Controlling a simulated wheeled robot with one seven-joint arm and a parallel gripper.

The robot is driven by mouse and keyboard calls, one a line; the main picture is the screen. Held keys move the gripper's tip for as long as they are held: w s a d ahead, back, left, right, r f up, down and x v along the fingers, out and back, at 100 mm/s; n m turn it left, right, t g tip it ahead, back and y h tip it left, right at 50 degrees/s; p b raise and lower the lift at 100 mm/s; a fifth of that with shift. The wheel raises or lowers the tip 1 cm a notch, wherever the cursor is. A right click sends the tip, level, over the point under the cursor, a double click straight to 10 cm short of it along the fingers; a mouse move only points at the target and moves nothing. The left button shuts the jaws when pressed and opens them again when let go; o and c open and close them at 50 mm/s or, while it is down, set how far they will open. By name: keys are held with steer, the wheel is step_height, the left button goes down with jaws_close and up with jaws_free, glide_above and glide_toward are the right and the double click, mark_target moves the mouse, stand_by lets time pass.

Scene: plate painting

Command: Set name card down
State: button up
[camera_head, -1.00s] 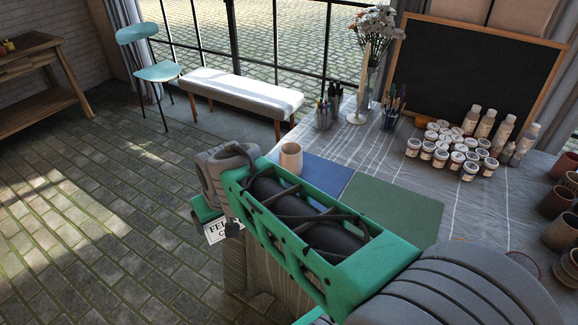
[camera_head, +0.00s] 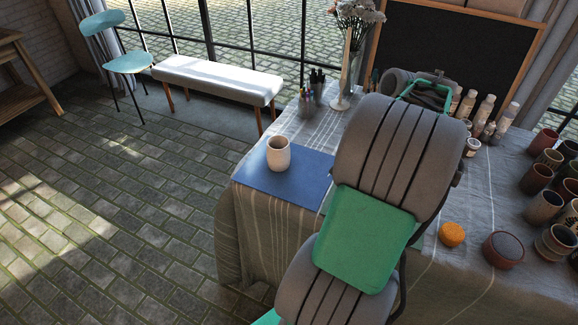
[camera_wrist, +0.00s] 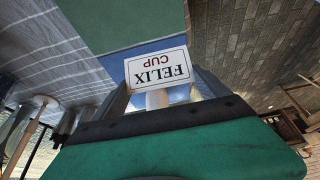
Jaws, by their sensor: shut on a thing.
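In the head view my arm hides the gripper and the card. A beige cup (camera_head: 278,154) stands upright on a blue mat (camera_head: 262,181) at the table's left corner. The blue mat also shows behind the card in the wrist view, with a green mat (camera_wrist: 120,22) beside it. The card appears held above the table, apart from the mats.
Pen holders (camera_head: 309,102), a flower vase (camera_head: 352,62) and paint bottles (camera_head: 485,110) stand along the back by a blackboard (camera_head: 455,50). Several brown pots (camera_head: 543,207) crowd the right. An orange sponge-like item (camera_head: 451,234) lies near the front. Blue mat space is free around the cup.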

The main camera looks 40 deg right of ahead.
steer(key=w+d+f, duration=0.2)
steer(key=w+f, duration=0.1)
steer(key=w+d+f+p, duration=0.1)
steer(key=w+d+f, duration=0.1)
steer(key=w+f, duration=0.1)
steer(key=w+d+f, duration=0.2)
steer(key=w+f, duration=0.2)
steer(key=w, duration=0.1)
steer(key=shift+w+d+p, duration=0.25)
steer(key=shift+d+p, duration=0.15)
step_height(320, 180, down, 3)
steer(key=shift+r, duration=0.15)
steer(key=shift+f, duration=0.35)
steer(key=o, duration=1.1)
steer(key=shift+o, duration=0.2)
steer(key=shift+r, duration=0.1)
